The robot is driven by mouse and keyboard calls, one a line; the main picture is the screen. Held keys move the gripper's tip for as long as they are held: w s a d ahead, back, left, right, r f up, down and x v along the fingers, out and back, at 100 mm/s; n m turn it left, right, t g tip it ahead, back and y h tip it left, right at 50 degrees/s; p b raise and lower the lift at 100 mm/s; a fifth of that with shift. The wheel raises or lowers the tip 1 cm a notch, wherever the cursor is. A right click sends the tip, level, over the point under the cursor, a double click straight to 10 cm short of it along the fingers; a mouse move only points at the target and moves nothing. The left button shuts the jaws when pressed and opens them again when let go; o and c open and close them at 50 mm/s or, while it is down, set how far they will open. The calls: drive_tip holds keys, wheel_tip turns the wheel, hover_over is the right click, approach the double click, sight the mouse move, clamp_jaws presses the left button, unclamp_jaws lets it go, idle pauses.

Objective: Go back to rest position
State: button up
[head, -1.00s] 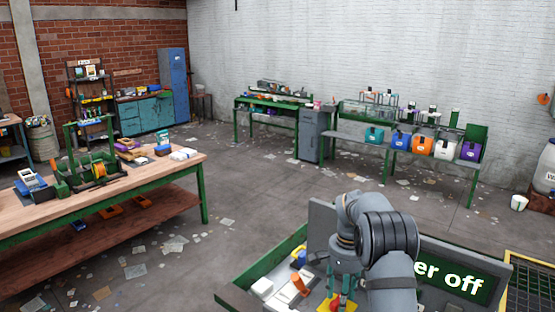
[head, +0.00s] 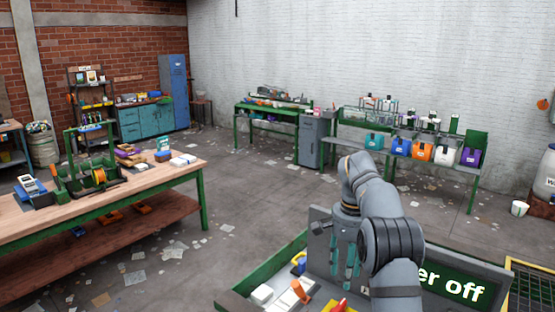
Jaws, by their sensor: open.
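My gripper (head: 342,274) points down in front of a grey panel, at the lower right of the head view. Its teal fingers are apart and nothing shows between them. It hangs above a green-edged sorting station (head: 268,261) that holds small parts. A white block (head: 262,294), an orange piece (head: 300,291) and a blue and yellow piece (head: 299,262) lie to the left of the gripper. A red and yellow piece (head: 339,306) lies below it, partly cut off by the frame. My arm hides part of the station.
A sign reading "er off" (head: 452,284) stands right of my arm, partly hidden. A wooden workbench (head: 60,217) with tools is at left. Coloured bins (head: 422,150) stand on a bench along the back wall. The paper-littered floor between is open.

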sight(341, 306)
wheel_tip(341, 306, down, 12)
drive_tip(key=shift+r, duration=0.2)
drive_tip(key=shift+s+r+m, duration=0.15)
drive_tip(key=shift+m, duration=1.45)
drive_tip(key=shift+a, duration=0.1)
